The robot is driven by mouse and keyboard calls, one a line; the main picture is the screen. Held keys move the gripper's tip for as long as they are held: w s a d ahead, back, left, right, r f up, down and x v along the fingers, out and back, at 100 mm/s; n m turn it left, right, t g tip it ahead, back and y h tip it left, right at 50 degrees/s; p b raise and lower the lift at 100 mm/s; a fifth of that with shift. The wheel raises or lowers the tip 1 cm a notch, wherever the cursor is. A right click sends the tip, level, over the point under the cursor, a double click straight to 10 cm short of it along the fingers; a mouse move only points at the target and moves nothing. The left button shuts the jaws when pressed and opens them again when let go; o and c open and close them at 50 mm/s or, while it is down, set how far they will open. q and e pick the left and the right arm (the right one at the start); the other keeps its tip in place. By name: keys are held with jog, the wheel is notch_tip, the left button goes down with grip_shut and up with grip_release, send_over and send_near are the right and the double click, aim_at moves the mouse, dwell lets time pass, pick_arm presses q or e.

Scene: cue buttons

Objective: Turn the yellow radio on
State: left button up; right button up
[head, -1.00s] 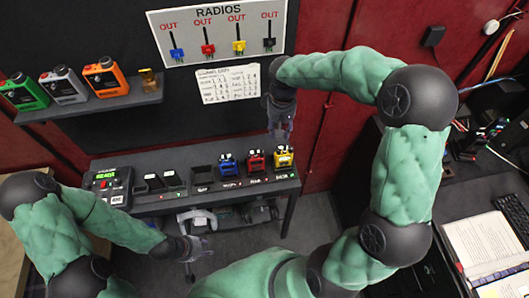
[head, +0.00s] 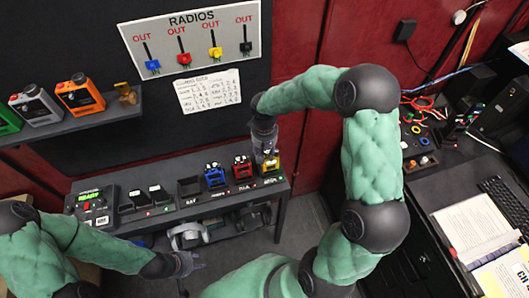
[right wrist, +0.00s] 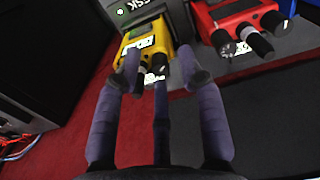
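The yellow radio (head: 273,165) stands at the right end of the row on the dark table, partly hidden by my right gripper in the head view. My right gripper (head: 266,152) is just above and beside it. In the right wrist view the yellow radio (right wrist: 146,40) lies beyond the spread fingertips of the right gripper (right wrist: 160,68), its dark knobs close to them. Nothing is between the fingers; contact cannot be told. My left gripper (head: 196,262) hangs low in front of the table, its fingers apart and empty.
The red radio (head: 242,167) and blue radio (head: 214,174) stand left of the yellow one. A console with a green display (head: 89,198) is at the table's left. A shelf (head: 60,128) holds more radios. A desk with a keyboard (head: 505,208) is at right.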

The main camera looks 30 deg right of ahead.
jog(key=shift+f, duration=0.2)
jog(key=shift+c, duration=0.2)
grip_shut()
jog(key=shift+m+b, duration=0.65)
jog(key=shift+m, duration=0.15)
jog(key=shift+o, duration=0.2)
grip_release()
jog(key=shift+r, duration=0.15)
